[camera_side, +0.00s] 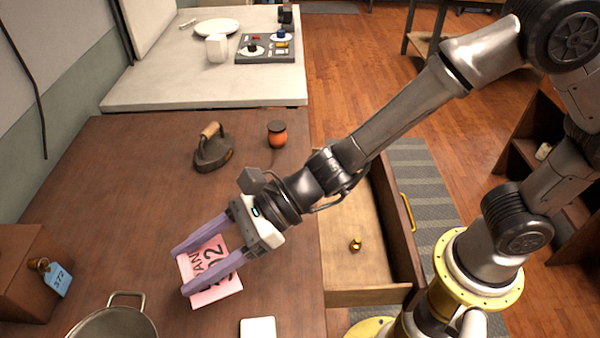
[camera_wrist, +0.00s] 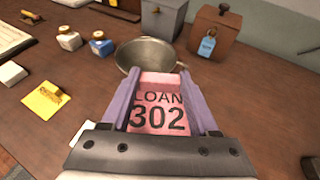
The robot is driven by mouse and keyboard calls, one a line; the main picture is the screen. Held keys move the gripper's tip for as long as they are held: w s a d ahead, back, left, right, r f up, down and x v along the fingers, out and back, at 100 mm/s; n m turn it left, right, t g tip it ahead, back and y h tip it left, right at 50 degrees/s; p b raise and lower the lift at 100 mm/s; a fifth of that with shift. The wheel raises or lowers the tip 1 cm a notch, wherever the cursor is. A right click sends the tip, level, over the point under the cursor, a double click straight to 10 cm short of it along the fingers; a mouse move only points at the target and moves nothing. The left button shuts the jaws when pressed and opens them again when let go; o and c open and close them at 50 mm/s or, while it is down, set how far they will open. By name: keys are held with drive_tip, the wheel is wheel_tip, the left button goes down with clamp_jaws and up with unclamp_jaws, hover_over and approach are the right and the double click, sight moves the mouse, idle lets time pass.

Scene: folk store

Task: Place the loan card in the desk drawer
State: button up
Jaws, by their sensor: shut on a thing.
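The loan card is a pink slab printed "LOAN 302" (camera_side: 212,275), and it also shows in the wrist view (camera_wrist: 158,112). My gripper (camera_side: 180,271) is shut on the card, with a purple finger along each side of it. In the side view the card is over the brown desk; I cannot tell whether it touches the top. The desk drawer (camera_side: 345,200) is pulled open at the desk's right side, right of my gripper. A small brass piece (camera_side: 356,244) lies inside it, and the rest of its visible floor is bare.
A metal pan (camera_side: 115,322) and a wooden box with a blue tag (camera_side: 25,270) stand at the left front. A flat iron (camera_side: 213,150) and an orange jar (camera_side: 277,134) stand behind. A white block (camera_side: 258,328) lies at the near edge.

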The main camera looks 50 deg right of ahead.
drive_tip(key=w+d+m+t+h, duration=0.1)
drive_tip(key=w+d+m+t, duration=0.1)
drive_tip(key=w+d, duration=0.2)
drive_tip(key=w+d+m+t+h, duration=0.1)
drive_tip(key=w+d, duration=0.3)
drive_tip(key=d, duration=0.4)
drive_tip(key=w+d+m+t+h, duration=0.1)
drive_tip(key=w+d+m+t, duration=0.1)
drive_tip(key=w+d, duration=0.3)
drive_tip(key=shift+d+f+m+t+h, duration=0.15)
drive_tip(key=shift+d, duration=0.4)
drive_tip(key=shift+d+f+m+t+h, duration=0.15)
drive_tip(key=shift+d, duration=0.35)
drive_tip(key=w+d+f+m+t+h, duration=0.1)
drive_tip(key=d+m+h, duration=0.1)
drive_tip(key=d, duration=0.7)
drive_tip(key=w+d+f+m+t+h, duration=0.1)
drive_tip(key=d+m+h, duration=0.2)
drive_tip(key=d, duration=0.7)
drive_tip(key=shift+d+t, duration=0.15)
drive_tip(key=shift+t, duration=0.15)
